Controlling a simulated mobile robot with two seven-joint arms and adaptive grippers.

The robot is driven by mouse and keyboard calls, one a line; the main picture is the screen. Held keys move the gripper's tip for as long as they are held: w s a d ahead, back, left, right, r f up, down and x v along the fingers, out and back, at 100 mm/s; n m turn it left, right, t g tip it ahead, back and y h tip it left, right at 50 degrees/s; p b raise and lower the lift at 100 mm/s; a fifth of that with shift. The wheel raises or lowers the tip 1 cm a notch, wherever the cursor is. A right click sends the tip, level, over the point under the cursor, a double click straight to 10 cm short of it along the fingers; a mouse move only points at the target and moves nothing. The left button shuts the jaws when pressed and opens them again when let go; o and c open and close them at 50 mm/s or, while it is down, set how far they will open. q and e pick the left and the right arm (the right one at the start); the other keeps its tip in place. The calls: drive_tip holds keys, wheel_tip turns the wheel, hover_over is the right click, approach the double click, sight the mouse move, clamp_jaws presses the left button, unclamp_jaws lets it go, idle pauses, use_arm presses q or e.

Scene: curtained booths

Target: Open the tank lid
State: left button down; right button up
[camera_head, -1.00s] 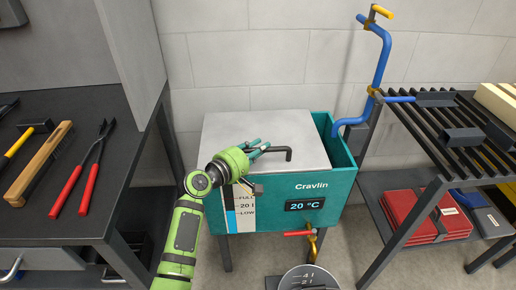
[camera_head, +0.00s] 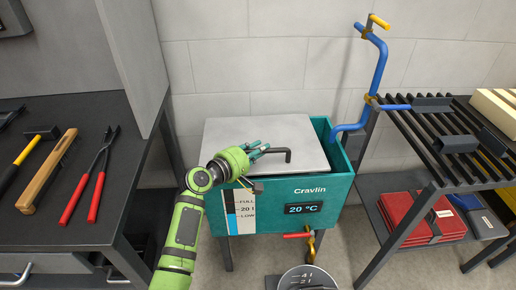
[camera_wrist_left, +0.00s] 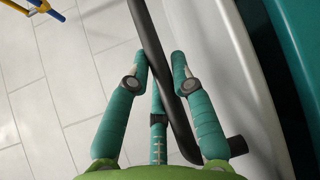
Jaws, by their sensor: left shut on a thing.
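The teal tank (camera_head: 335,193), marked Cravlin, stands on legs against the wall. Its display reads 20 °C. The light grey lid (camera_head: 300,133) lies flat over most of its top, leaving a strip of the inside open at the right. A dark bar handle (camera_head: 288,155) sits on the lid. My left gripper (camera_head: 258,152) is shut on this handle above the lid. In the left wrist view, the teal fingers (camera_wrist_left: 165,68) close around the dark handle bar (camera_wrist_left: 152,45), with the lid at the right. My right gripper is not in view.
A blue pipe (camera_head: 379,70) rises behind the tank's right side. A slatted rack (camera_head: 420,150) stands at the right.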

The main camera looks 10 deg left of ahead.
use_arm(q)
drive_tip(key=r+p, duration=0.2)
drive_tip(key=r, duration=0.1)
drive_tip(key=shift+w+a+r+p, duration=0.1)
drive_tip(key=shift+w+r+p, duration=0.05)
drive_tip(key=shift+w+p, duration=0.2)
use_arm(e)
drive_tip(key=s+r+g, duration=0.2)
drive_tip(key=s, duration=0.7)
use_arm(q)
drive_tip(key=w+a+r+n+g+p, duration=0.1)
drive_tip(key=w+r+n+g+p, duration=0.1)
drive_tip(key=w+r+p, duration=0.5)
drive_tip(key=shift+a+r+n+g+y+p, duration=0.3)
drive_tip(key=shift+r+g+p, duration=0.4)
drive_tip(key=shift+r+p, duration=1.05)
use_arm(e)
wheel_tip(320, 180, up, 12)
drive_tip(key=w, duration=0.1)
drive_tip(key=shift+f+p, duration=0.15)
drive_tip(key=shift+p, duration=0.2)
use_arm(q)
drive_tip(key=shift+d+f, duration=0.1)
drive_tip(key=shift+f, duration=0.25)
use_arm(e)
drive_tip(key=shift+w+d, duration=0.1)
